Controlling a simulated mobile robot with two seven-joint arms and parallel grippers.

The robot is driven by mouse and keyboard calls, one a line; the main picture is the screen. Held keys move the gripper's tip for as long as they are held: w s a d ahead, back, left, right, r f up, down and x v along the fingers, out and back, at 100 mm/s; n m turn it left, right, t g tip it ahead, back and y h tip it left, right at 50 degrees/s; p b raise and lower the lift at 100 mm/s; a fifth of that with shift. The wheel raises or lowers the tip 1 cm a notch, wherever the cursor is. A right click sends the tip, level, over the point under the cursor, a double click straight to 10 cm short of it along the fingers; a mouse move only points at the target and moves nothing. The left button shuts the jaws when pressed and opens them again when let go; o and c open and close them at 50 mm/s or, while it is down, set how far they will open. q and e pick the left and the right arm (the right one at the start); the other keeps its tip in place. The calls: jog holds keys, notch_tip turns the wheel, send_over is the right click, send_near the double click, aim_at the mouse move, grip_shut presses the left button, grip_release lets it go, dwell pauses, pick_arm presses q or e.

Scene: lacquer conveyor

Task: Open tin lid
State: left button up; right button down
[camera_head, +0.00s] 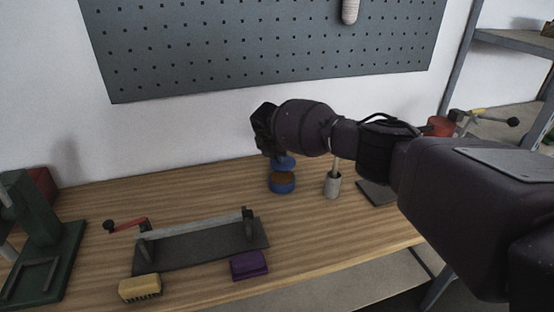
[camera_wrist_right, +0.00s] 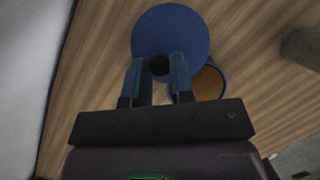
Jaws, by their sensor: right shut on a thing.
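The blue tin (camera_head: 282,184) stands upright on the wooden table, open at the top with brown contents showing. The blue round lid (camera_head: 287,162) is off the tin, in the air just above it. In the right wrist view the lid (camera_wrist_right: 170,30) covers part of the tin's opening, and the brown contents (camera_wrist_right: 208,84) show beside it. My right gripper (camera_wrist_right: 158,68) is shut on the dark knob at the lid's middle. In the head view this gripper (camera_head: 274,153) points down over the tin. My left gripper is not in view.
A grey cup (camera_head: 332,187) with a tool stands right of the tin, near a dark slab (camera_head: 376,194). In front are a clamp-like fixture (camera_head: 200,245), a yellow brush (camera_head: 140,288) and a purple block (camera_head: 249,265). A green machine (camera_head: 45,250) stands at left.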

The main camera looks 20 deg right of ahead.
jog(key=m, duration=0.1)
jog(key=w+d+m+g+b, duration=0.1)
jog(key=m, duration=0.1)
jog(key=shift+d+h, duration=0.15)
jog(key=shift+h, duration=0.15)
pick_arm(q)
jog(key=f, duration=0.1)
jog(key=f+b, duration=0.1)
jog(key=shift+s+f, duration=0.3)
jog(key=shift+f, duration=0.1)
pick_arm(e)
jog(key=shift+w+d+m, duration=0.1)
jog(key=shift+d+m, duration=0.1)
jog(key=shift+m, duration=0.5)
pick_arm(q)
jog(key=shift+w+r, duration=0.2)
pick_arm(e)
jog(key=shift+g, duration=0.3)
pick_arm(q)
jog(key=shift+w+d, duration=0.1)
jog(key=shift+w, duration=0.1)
pick_arm(e)
jog(key=shift+d+r, duration=0.1)
jog(key=c, duration=1)
grip_release()
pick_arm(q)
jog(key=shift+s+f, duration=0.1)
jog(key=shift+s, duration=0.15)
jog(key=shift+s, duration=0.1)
